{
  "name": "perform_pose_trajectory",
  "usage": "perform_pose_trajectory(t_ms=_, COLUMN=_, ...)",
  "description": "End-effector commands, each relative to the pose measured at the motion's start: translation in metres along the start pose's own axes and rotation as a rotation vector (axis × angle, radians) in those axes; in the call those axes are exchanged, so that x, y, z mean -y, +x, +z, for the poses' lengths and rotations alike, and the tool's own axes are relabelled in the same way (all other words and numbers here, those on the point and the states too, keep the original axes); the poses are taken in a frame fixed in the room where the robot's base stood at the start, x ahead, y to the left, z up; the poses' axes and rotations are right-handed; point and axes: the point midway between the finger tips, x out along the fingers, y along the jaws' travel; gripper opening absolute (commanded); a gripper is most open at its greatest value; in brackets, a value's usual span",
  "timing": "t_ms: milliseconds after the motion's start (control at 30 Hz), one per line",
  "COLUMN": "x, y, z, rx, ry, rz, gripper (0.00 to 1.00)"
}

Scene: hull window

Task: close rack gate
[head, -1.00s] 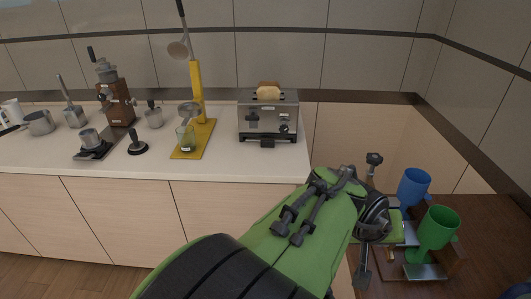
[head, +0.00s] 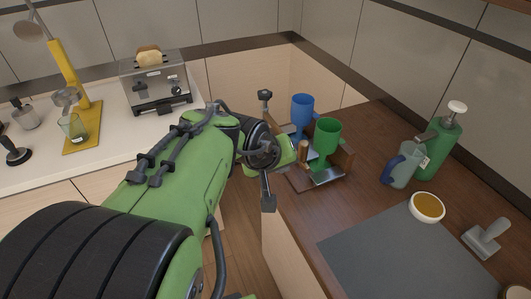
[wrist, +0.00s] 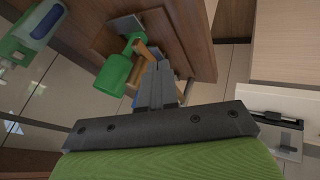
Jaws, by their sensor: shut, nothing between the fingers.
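A low brown wooden rack (head: 347,158) stands on the wooden counter, with a blue cup (head: 302,108) and a green cup (head: 327,133) on metal plates. A small light-wood piece (head: 303,152) stands at its near left side. I cannot tell surely whether it is the gate, or the gate's angle. In the wrist view, my gripper (wrist: 163,68) is shut and empty, its fingertips close to the rack and the green cup (wrist: 115,74). I cannot tell whether they touch the wood. In the head view my arm hides the fingers.
A grey mat (head: 385,255), a bowl of amber liquid (head: 427,207), a clear pitcher (head: 403,166) and a green pump bottle (head: 440,145) are right of the rack. A toaster (head: 155,85) stands on the white counter at left. A floor gap separates the counters.

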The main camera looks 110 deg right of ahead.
Motion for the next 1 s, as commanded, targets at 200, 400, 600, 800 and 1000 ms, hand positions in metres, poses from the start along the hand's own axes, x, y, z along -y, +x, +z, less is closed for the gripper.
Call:
perform_pose_trajectory(t_ms=200, x=-0.01, y=-0.031, z=0.001, rx=-0.001, ry=0.001, rz=-0.002, gripper=0.0)
perform_pose_trajectory(t_ms=400, x=-0.018, y=-0.062, z=0.005, rx=-0.001, ry=0.0, rz=-0.001, gripper=0.0)
perform_pose_trajectory(t_ms=600, x=-0.021, y=-0.079, z=0.011, rx=0.0, ry=0.0, rz=0.001, gripper=0.0)
perform_pose_trajectory(t_ms=800, x=-0.021, y=-0.08, z=0.013, rx=-0.001, ry=-0.001, rz=0.001, gripper=0.0)
perform_pose_trajectory(t_ms=1000, x=-0.02, y=-0.08, z=0.013, rx=0.0, ry=0.0, rz=0.001, gripper=0.0)
